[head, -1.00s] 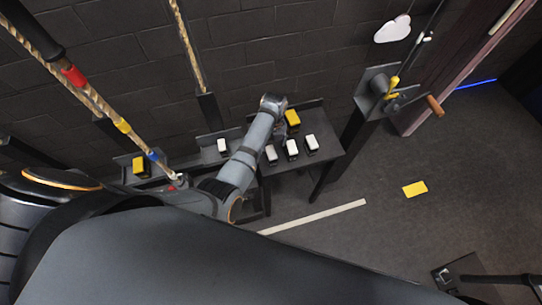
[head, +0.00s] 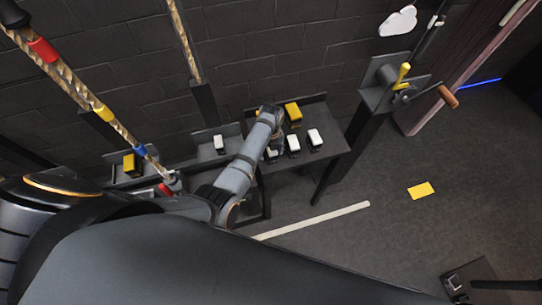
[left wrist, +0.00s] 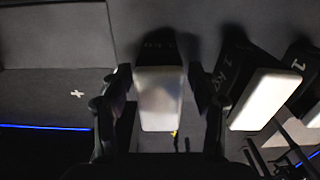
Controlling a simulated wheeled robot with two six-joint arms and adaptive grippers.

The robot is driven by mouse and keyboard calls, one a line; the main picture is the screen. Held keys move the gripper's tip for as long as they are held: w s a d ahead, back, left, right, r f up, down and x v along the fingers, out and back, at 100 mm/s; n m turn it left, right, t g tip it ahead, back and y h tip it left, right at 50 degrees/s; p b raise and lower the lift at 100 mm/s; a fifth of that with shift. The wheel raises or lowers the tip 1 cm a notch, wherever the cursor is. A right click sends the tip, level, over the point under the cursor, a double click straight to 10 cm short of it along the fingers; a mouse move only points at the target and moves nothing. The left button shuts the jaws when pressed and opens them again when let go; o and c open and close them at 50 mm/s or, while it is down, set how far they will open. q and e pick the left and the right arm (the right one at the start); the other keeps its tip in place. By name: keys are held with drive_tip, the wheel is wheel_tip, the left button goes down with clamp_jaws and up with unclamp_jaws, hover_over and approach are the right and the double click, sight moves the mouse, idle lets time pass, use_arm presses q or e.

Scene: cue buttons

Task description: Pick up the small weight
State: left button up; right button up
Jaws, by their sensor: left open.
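Several black weights with white or yellow block tops stand on dark shelves along the wall. In the left wrist view a white-topped weight (left wrist: 158,98) is between the fingers of my open left gripper (left wrist: 160,105), with no clear grip on it. A second white-topped weight (left wrist: 262,98) stands to its right, with "1 kg" lettering. In the head view my left gripper (head: 276,138) is over the right shelf, largely hidden by its own arm. The white weight (head: 271,154) there is partly covered by the arm. Two more white weights (head: 293,145) (head: 315,138) stand to its right. My right gripper is not in view.
A yellow weight (head: 293,113) stands behind the white ones on the shelf (head: 335,147). Another white weight (head: 219,142) and a yellow one (head: 129,163) are on shelves further left. A crank stand (head: 385,92) is at the right. Ropes hang at the left.

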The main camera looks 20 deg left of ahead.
use_arm(q)
drive_tip(key=shift+s+r, duration=0.1)
clamp_jaws()
drive_tip(key=shift+r, duration=0.1)
idle(0.4)
